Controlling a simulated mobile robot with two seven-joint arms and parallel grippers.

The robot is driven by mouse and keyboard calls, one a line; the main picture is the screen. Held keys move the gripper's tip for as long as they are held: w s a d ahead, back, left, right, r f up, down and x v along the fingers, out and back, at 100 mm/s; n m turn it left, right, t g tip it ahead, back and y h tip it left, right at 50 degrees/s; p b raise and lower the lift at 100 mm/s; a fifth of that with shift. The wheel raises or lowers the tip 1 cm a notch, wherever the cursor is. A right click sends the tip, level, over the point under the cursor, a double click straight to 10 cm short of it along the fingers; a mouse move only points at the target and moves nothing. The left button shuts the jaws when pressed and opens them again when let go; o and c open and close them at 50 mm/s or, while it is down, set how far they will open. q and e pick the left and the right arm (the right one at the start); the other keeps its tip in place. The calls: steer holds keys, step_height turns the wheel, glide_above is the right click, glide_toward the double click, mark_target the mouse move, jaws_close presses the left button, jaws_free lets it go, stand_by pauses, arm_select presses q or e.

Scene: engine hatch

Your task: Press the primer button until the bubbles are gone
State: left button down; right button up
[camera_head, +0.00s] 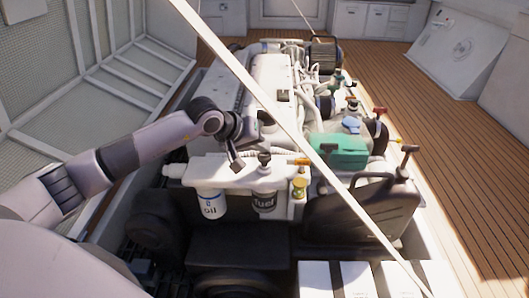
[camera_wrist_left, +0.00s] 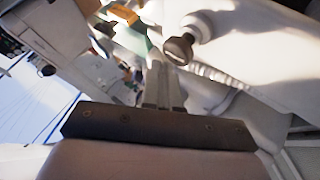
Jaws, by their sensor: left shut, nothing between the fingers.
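The primer button appears to be the dark round knob (camera_head: 264,158) on top of the white filter head, above the dark filter marked "fuel" (camera_head: 264,199). The dark knob also shows in the left wrist view (camera_wrist_left: 179,48). My left gripper (camera_head: 259,146) is above and beside the knob, shut and empty. In the left wrist view its shut fingers (camera_wrist_left: 158,66) point towards the knob's side; I cannot tell whether they touch it. A small yellowish bowl (camera_head: 299,187) hangs right of the fuel filter. Bubbles are too small to make out. My right gripper is not in view.
A white filter marked "oil" (camera_head: 211,204) hangs to the left. The engine (camera_head: 270,80) fills the middle behind. A green part (camera_head: 338,150) and a black jerrycan (camera_head: 365,212) stand to the right. Wooden deck (camera_head: 470,180) lies clear at right.

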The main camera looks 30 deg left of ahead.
mark_target(261, 156)
arm_select(q)
steer(key=shift+r, duration=0.35)
steer(key=shift+r+p, duration=1.55)
steer(key=shift+r, duration=0.9)
